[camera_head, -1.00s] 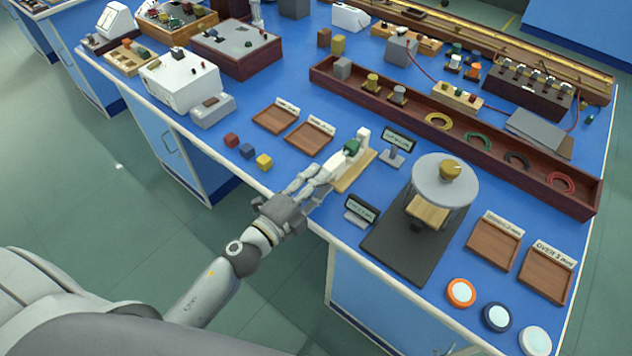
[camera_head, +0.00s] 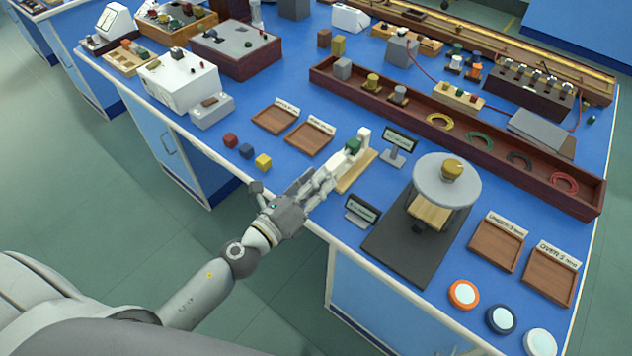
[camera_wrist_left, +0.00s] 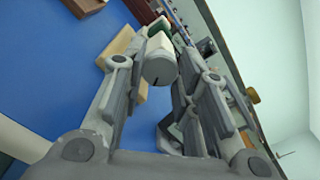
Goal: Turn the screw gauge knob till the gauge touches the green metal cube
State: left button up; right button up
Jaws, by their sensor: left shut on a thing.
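The screw gauge (camera_head: 364,136) is a pale frame on a light wooden base (camera_head: 358,176) near the front edge of the bench. The green metal cube (camera_head: 353,146) sits in its opening; whether the spindle touches it is too small to tell. In the left wrist view the pale round knob (camera_wrist_left: 160,68) lies between the fingers, with a dark mark on its end face. A bit of green (camera_wrist_left: 160,28) shows beyond it. My left gripper (camera_head: 325,181) comes in from the front edge, shut on the knob. My right gripper is not in view.
Small displays (camera_head: 361,212) and (camera_head: 398,142) stand beside the gauge. A round-plate stand (camera_head: 446,182) is to the right. Red, blue and yellow cubes (camera_head: 263,162) and wooden trays (camera_head: 309,139) are to the left. A long wooden tray (camera_head: 470,150) lies behind.

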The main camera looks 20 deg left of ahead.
pick_arm(q)
jog(key=m, duration=0.3)
jog(key=shift+f+m, duration=0.1)
jog(key=shift+m, duration=0.3)
jog(key=shift+o, duration=0.2)
jog(key=m, duration=0.4)
jog(key=shift+s+f, duration=0.1)
dwell(0.6)
jog(key=o, duration=1)
jog(key=v, duration=1.2)
